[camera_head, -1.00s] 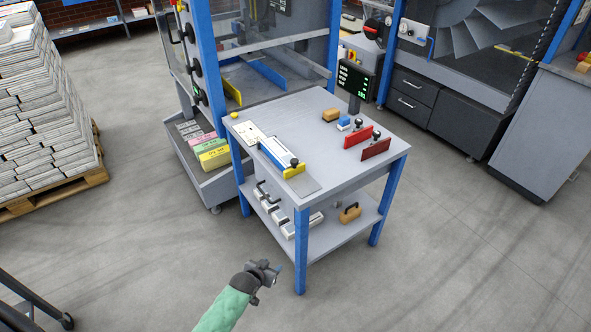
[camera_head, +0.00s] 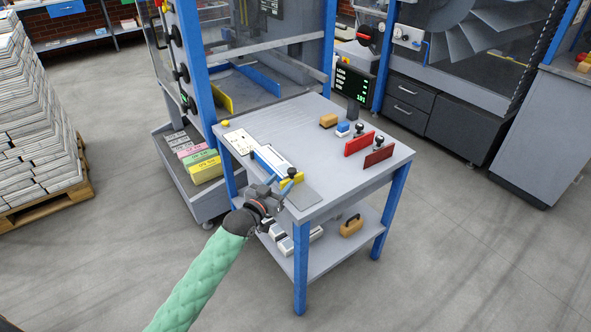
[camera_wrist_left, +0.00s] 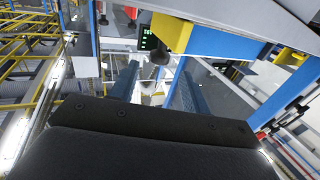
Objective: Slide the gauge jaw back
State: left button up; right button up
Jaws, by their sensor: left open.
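The gauge (camera_head: 268,160) lies along the left side of the grey table, a white block with a blue rail. Its yellow jaw (camera_head: 288,183) with a black knob (camera_head: 292,173) is at the near end. In the left wrist view the yellow jaw (camera_wrist_left: 173,32) and black knob (camera_wrist_left: 160,58) show at the top, beyond the fingers. My left gripper (camera_head: 278,186) is open at the table's near left edge, close to the jaw and partly in front of it. I cannot tell whether it touches. Its two blue-grey fingers (camera_wrist_left: 155,88) stand apart, with no held object visible. My right gripper is not in view.
Red stamps (camera_head: 378,156), a tan block (camera_head: 328,120) and a small display (camera_head: 354,82) stand on the table's far and right side. A lower shelf (camera_head: 325,255) holds several items. A paper stack (camera_head: 35,120) stands at left. The table's middle is clear.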

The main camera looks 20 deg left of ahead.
aim_at(289, 173)
pick_arm(q)
jog(key=shift+w+d+r, duration=0.1)
jog(key=shift+w+r, duration=0.15)
jog(key=shift+w, duration=0.1)
jog(key=p+x, duration=0.1)
jog(key=x, duration=0.3)
jog(key=shift+w+d+f, duration=0.1)
jog(key=shift+w+f, duration=0.05)
jog(key=shift+w, duration=0.2)
jog(key=shift+w+d, duration=0.15)
jog(key=shift+w, duration=0.7)
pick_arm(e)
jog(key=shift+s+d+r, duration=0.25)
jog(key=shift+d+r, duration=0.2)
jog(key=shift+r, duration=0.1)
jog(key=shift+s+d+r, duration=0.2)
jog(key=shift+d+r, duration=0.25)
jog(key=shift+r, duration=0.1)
